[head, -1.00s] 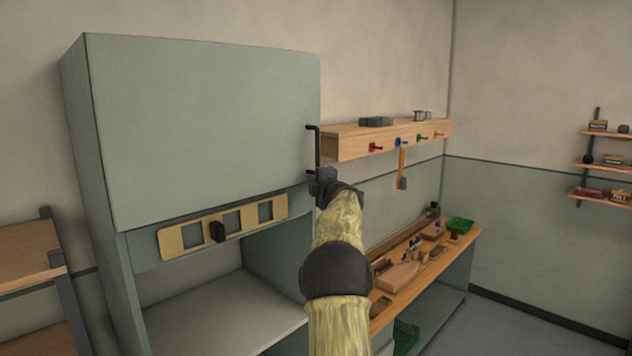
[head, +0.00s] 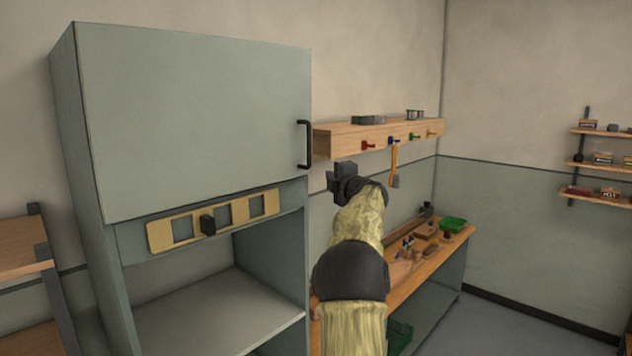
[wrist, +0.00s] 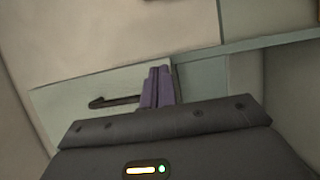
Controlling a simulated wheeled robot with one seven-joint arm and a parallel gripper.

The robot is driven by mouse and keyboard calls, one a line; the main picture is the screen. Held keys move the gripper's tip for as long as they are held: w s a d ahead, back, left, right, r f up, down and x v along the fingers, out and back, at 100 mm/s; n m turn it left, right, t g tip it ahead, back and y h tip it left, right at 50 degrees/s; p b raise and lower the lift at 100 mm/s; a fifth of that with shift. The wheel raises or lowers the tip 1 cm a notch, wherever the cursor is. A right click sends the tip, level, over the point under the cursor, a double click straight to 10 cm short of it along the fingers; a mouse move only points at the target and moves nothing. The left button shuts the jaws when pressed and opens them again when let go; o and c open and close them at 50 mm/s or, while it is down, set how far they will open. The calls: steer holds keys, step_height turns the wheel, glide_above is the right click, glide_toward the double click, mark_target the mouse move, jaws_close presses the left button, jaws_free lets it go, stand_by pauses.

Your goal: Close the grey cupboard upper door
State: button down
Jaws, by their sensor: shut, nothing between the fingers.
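The grey cupboard (head: 68,130) stands at the left in the head view. Its upper door (head: 190,115) covers the top part and looks flush with the front, or nearly so. A dark bar handle (head: 305,145) is upright at the door's right edge. My gripper (head: 340,172) is to the right of and a little below the handle, apart from it, shut and empty. In the wrist view, the shut purple-grey fingers (wrist: 157,88) appear in front of a pale panel, with the dark handle (wrist: 113,102) to their left.
A wooden rail with coloured pegs (head: 380,137) runs along the wall behind my gripper. A wooden workbench (head: 440,250) with small items stands to the right. The cupboard's lower compartment (head: 215,310) is open. Wall shelves (head: 603,165) hang at far right.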

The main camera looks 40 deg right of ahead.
steer(key=s+d, duration=0.2)
steer(key=d, duration=0.1)
steer(key=s+d, duration=0.1)
steer(key=shift+s+d+f+b, duration=0.15)
steer(key=shift+d+f+b, duration=0.05)
steer(key=shift+d+b, duration=0.2)
